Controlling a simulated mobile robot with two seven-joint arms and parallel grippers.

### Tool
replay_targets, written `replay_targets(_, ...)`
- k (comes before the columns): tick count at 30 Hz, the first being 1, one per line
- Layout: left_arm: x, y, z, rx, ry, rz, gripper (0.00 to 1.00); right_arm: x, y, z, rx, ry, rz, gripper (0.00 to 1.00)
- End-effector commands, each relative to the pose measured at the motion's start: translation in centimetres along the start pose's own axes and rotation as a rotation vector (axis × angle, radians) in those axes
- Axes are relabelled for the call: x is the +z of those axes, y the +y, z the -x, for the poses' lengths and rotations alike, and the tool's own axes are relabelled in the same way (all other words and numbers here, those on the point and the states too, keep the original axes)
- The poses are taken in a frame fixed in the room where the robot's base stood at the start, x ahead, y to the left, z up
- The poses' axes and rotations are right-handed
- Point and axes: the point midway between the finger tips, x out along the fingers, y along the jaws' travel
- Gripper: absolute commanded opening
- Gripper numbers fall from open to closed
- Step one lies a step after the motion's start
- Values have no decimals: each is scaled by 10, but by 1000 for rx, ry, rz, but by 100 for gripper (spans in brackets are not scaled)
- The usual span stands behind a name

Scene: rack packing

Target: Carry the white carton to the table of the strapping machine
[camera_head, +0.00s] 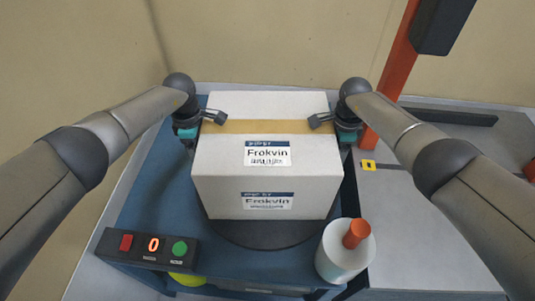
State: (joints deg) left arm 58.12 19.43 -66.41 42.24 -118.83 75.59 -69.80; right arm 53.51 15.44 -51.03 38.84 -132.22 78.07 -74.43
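The white carton (265,176) stands upright on a round dark turntable (262,236) on a blue stand (150,205). Brown tape runs across its top, and labels reading "Frokvin" are on its top and front. My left gripper (203,122) is at the carton's left upper edge, and my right gripper (332,123) is at its right upper edge. A grey finger of each reaches over the top edge. The other fingers are hidden or unclear, so I cannot tell how far they are closed or whether they grip. The strapping machine's grey table (425,220) appears to be on the right.
An orange post (397,65) with a dark box (443,22) rises at the right back. A white roll (345,262) with an orange top stands close to the carton's front right. The grey table looks mostly clear.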

Motion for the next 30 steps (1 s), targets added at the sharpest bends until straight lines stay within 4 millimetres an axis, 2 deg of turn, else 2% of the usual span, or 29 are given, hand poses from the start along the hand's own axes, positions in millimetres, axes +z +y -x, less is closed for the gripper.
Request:
replay_targets(2,0,0,0,0,0,0,50,0,0,0,0,0,0,50)
replay_targets(15,0,0,0,-1,1,1,1,0,0,0,0,1,-1,1)
replay_targets(30,0,2,3,4,-1,1,0,0,-2,3,-6,-1,-1,0)
